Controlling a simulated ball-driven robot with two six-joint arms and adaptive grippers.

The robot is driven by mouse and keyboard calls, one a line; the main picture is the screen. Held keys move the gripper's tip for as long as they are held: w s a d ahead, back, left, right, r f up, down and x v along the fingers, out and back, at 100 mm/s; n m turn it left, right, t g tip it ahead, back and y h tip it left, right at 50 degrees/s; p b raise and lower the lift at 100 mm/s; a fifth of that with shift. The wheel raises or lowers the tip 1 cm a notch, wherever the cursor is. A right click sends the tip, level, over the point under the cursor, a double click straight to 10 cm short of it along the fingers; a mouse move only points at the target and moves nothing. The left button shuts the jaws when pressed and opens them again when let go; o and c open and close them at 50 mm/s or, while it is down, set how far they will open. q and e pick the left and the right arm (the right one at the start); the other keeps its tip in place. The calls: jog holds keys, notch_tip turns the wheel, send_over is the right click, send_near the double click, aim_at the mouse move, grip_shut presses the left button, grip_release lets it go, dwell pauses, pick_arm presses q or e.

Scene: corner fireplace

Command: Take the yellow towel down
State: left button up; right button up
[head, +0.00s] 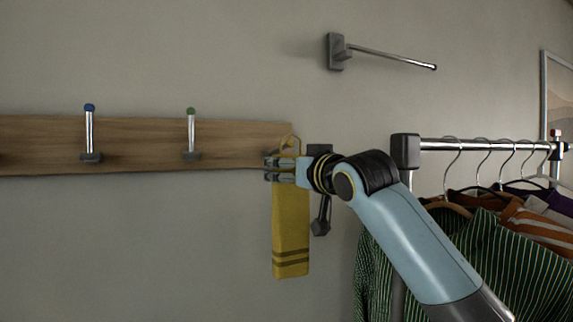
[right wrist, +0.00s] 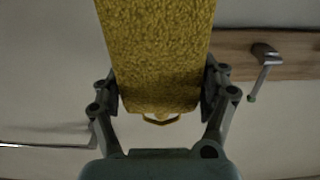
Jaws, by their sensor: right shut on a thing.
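The yellow towel (head: 291,225) hangs straight down in front of the right end of the wooden board, with dark stripes near its lower edge. My right gripper (head: 281,168) is shut on it near the top. In the right wrist view the towel (right wrist: 160,55) lies between the two fingers of the gripper (right wrist: 163,95). A small yellow loop (right wrist: 160,120) at its top shows there, and I see no peg through it. In the head view the gripper partly hides the towel's top. My left gripper is not in view.
The wooden board (head: 140,138) carries pegs with a blue tip (head: 89,130) and a green tip (head: 191,130). A metal rod (head: 390,57) juts from the wall above. A clothes rail (head: 470,145) with hanging garments stands at the right. The wall below the board is clear.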

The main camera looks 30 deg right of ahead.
jog(key=shift+s+a+p, duration=0.15)
jog(key=shift+s+p, duration=0.35)
jog(key=shift+s, duration=1.35)
jog(key=s+p, duration=0.1)
jog(key=s, duration=0.5)
jog(key=shift+a, duration=0.15)
